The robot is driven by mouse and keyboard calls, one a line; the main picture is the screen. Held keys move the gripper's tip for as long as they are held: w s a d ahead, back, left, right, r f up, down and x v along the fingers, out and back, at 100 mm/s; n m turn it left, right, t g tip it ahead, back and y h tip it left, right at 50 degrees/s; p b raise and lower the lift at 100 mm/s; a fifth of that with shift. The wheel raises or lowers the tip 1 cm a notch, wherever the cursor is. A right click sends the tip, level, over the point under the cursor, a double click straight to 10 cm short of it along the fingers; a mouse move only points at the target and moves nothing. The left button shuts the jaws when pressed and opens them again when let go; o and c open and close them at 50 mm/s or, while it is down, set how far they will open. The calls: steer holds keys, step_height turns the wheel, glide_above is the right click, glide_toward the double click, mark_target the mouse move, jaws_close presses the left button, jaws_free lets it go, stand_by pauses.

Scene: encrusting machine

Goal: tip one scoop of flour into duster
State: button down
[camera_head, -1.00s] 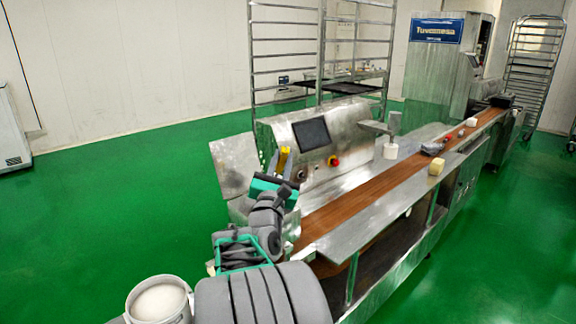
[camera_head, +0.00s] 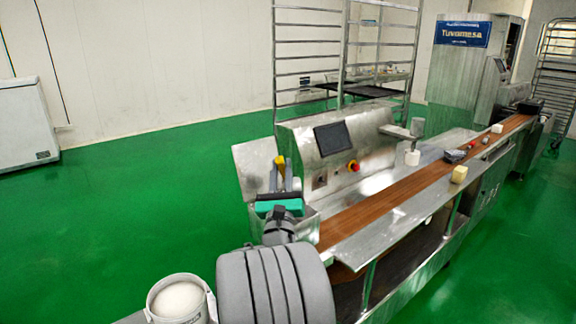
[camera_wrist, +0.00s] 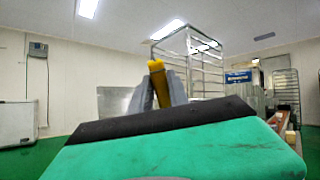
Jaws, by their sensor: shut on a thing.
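My gripper (camera_head: 283,180) is raised at the near left end of the machine. It is shut on a yellow handle, which shows between the two grey fingers in the wrist view (camera_wrist: 159,82); I take it for the scoop (camera_head: 279,163). Its bowl and any flour in it cannot be made out. A white bucket (camera_head: 153,302) with white flour (camera_head: 179,299) inside stands at the lower left, beside my arm.
The steel machine with a dark screen (camera_head: 334,138) and red button (camera_head: 354,166) stands just beyond my gripper. A brown belt (camera_head: 400,195) runs to the back right. Green floor is clear at left.

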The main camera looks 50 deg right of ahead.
steer(key=w+a+f+n+t+y+p, duration=0.1)
steer(key=w+a+f+n+t+y, duration=0.1)
steer(key=n+t+y, duration=0.4)
steer(key=shift+w+a+f+n, duration=0.2)
steer(key=shift+w+a+n, duration=0.8)
steer(key=shift+n, duration=1.5)
steer(key=shift+s+a, duration=0.25)
